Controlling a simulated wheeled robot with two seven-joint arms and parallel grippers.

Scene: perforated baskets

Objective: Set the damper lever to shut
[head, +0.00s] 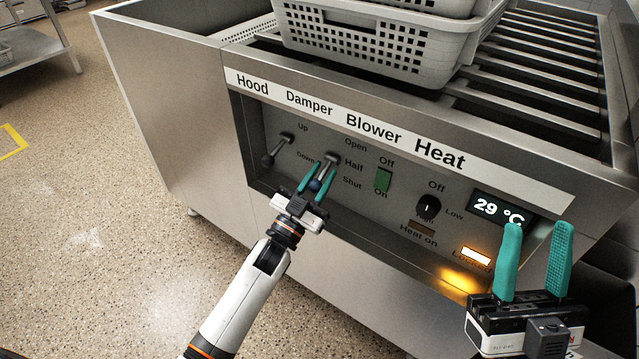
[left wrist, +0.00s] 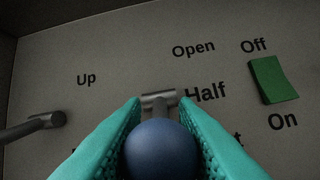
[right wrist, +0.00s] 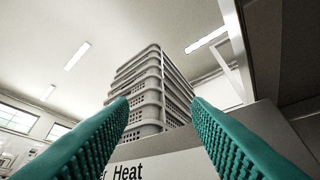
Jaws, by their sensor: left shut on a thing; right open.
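The damper lever (head: 330,160) is a grey metal arm with a dark blue ball knob on the control panel, under the Damper label with the marks Open, Half and Shut beside it. My left gripper (head: 318,181) is at the lever, with its teal fingers shut on the blue knob. The knob (left wrist: 160,150) fills the space between the fingers in the left wrist view, and the lever's pivot shows level with Half. The lever points out from the panel; its exact setting is hard to tell. My right gripper (head: 535,262) is open and empty at the right, in front of the panel.
Left of the damper is the hood lever (head: 278,150). Right of it are the green blower switch (head: 383,179), the black heat knob (head: 429,207), a 29 °C display (head: 499,208) and a lit amber lamp (head: 476,257). Stacked perforated baskets (head: 365,45) stand on top.

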